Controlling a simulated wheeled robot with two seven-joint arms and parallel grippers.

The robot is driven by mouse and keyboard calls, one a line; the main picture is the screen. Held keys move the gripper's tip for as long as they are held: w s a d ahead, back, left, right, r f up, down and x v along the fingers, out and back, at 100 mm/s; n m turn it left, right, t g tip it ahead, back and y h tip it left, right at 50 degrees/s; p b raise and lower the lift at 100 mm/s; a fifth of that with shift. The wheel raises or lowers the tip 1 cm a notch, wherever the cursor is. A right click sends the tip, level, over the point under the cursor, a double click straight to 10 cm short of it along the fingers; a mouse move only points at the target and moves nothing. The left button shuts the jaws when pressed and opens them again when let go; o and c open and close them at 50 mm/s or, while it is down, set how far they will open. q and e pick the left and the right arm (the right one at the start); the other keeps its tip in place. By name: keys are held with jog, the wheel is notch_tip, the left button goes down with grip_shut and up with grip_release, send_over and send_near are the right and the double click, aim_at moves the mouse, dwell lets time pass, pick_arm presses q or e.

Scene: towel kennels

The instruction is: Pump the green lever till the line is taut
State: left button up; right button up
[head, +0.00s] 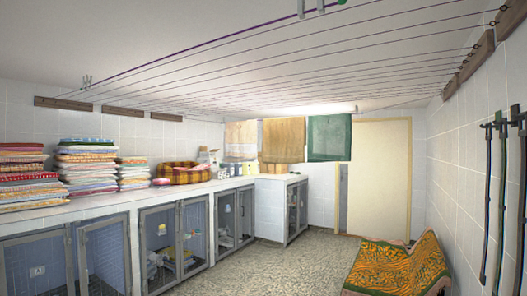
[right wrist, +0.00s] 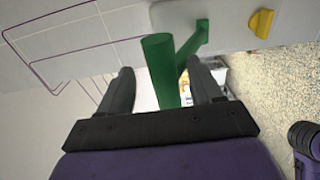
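The green lever (right wrist: 160,70) shows in the right wrist view as a thick round handle, with a thinner green arm running to a mount by the pale wall. My right gripper (right wrist: 160,88) is open, with one dark finger on each side of the handle. A gap shows between the handle and each finger. A purple line (head: 200,47) runs under the ceiling in the head view and looks nearly straight. A thin purple line (right wrist: 62,90) also bends along the tiled wall in the right wrist view. My left gripper is in neither view.
A yellow piece (right wrist: 262,22) sits beside the lever mount. Towels (head: 284,140) hang at the back. Dark straps (head: 487,200) hang on the right wall. Kennels (head: 160,245) line the left under a counter. A patterned cloth (head: 400,264) covers something on the floor.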

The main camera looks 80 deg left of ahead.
jog(key=b+v, duration=0.5)
jog(key=v, duration=0.3)
jog(key=shift+d, duration=0.25)
jog(key=shift+s+r, duration=0.1)
jog(key=shift+s, duration=0.1)
jog(key=shift+w, duration=0.1)
